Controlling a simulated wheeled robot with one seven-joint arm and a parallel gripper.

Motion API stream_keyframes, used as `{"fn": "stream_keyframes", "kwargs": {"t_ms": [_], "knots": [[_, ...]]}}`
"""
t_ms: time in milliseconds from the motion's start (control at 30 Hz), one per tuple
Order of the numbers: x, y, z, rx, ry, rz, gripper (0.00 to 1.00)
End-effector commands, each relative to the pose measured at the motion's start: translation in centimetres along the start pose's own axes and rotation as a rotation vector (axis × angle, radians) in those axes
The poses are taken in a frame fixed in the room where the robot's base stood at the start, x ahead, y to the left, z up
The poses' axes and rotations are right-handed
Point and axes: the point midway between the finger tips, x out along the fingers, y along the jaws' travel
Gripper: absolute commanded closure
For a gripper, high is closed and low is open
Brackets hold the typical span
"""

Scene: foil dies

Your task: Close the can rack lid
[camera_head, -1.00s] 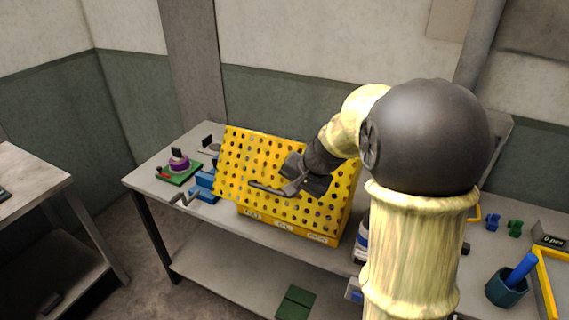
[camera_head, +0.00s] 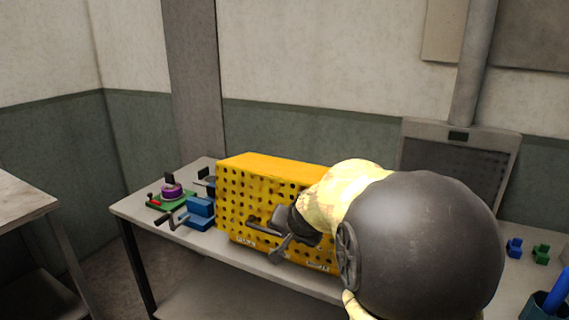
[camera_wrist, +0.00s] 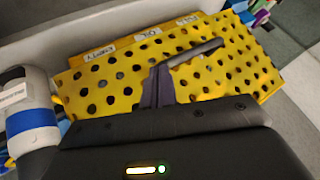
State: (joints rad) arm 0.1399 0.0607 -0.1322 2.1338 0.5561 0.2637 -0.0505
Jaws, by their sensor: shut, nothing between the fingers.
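The can rack (camera_head: 275,163) is a yellow box on the workbench, with a flat top. Its lid (camera_head: 236,202) is the yellow panel full of round holes, hanging about upright across the front. A dark bar handle (camera_head: 256,223) sits on the lid; it also shows in the wrist view (camera_wrist: 198,53). My gripper (camera_head: 279,249) is shut and empty, in front of the lid close to the handle. Its dark fingers (camera_wrist: 158,86) lie over the lid beside the handle in the wrist view. Whether they touch, and whether a gap remains at the lid's edge, I cannot tell.
A blue vise (camera_head: 200,210) and a green board with a purple part (camera_head: 171,190) stand left of the rack. Small blue (camera_head: 514,247) and green pieces lie at the right. My arm hides the rack's right side.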

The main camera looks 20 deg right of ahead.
Motion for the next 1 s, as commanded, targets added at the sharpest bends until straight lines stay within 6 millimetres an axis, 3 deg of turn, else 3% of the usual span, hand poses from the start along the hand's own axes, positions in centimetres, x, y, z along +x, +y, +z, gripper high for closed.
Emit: {"fn": "stream_keyframes", "kwargs": {"t_ms": [33,400,1000], "knots": [[1.1,0.8,0.5,-0.005,0.020,0.002,1.00],[3.9,2.4,1.1,-0.032,0.073,0.004,1.00],[5.1,2.4,1.7,-0.041,0.059,0.000,1.00]]}}
